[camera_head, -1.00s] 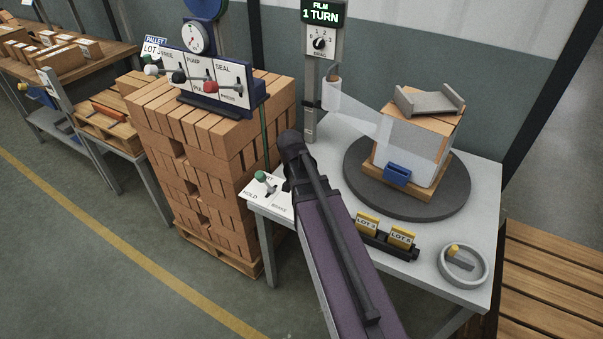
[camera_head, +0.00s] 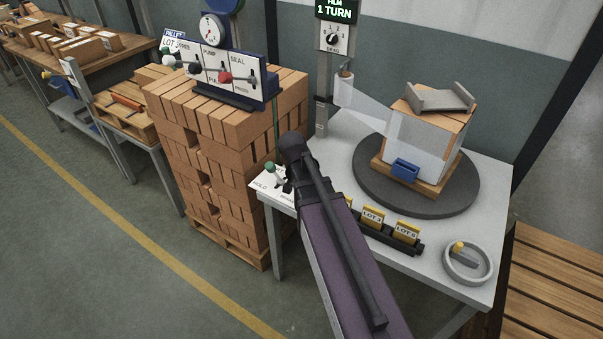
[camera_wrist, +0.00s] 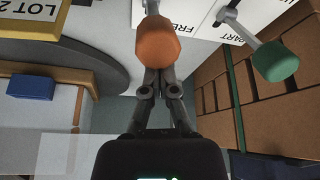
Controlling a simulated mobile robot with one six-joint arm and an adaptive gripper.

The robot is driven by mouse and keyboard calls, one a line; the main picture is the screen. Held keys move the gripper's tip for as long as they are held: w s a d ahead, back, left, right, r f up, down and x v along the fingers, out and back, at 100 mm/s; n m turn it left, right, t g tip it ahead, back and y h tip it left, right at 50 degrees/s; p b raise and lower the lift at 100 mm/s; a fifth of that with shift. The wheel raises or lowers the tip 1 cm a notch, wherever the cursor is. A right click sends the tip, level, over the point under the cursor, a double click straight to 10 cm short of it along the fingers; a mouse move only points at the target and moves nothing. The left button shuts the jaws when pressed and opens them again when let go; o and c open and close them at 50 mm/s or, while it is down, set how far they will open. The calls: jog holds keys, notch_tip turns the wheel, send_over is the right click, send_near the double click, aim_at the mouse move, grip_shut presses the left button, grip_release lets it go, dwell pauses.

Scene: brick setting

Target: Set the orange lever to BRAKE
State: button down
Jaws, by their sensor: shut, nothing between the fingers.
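The orange lever's knob (camera_wrist: 157,42) is at the top middle of the wrist view. It hangs over the edge of a white label plate, next to the word FREE (camera_wrist: 187,22). My gripper (camera_wrist: 157,78) has its fingers together, with the tips right at the knob's lower edge in that view; whether they touch cannot be told. Nothing is held. In the head view my own arm hides the orange lever and the fingers. The BRAKE label (camera_head: 288,197) shows in part beside my arm, at the near edge of the plate.
A lever with a green knob (camera_wrist: 275,61) stands close beside the orange one; the green knob also shows in the head view (camera_head: 269,167). A turntable (camera_head: 416,204) with a wrapped load, a lot-card rack (camera_head: 390,241) and a brick stack (camera_head: 240,190) are nearby.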

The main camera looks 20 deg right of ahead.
jog(key=shift+s+a+f, duration=0.1)
jog(key=shift+s+a, duration=0.15)
jog(key=shift+w, duration=0.1)
jog(key=shift+w+d+r, duration=0.15)
jog(key=shift+w+r, duration=0.1)
jog(key=shift+w, duration=0.1)
jog(key=p+v, duration=0.9)
jog(key=shift+w+r, duration=0.15)
jog(key=shift+w, duration=0.1)
dwell(0.5)
jog(key=s+a+n+g+y, duration=0.1)
jog(key=s+a+n+g, duration=0.1)
jog(key=s, duration=0.3)
jog(key=s+a+f+n+g+y, duration=0.1)
jog(key=s+a+n+y, duration=0.1)
jog(key=s+a+n, duration=0.2)
jog(key=shift+s+a+f+n+g, duration=0.3)
jog(key=shift+s+f+n+g, duration=0.1)
jog(key=shift+s+n, duration=0.4)
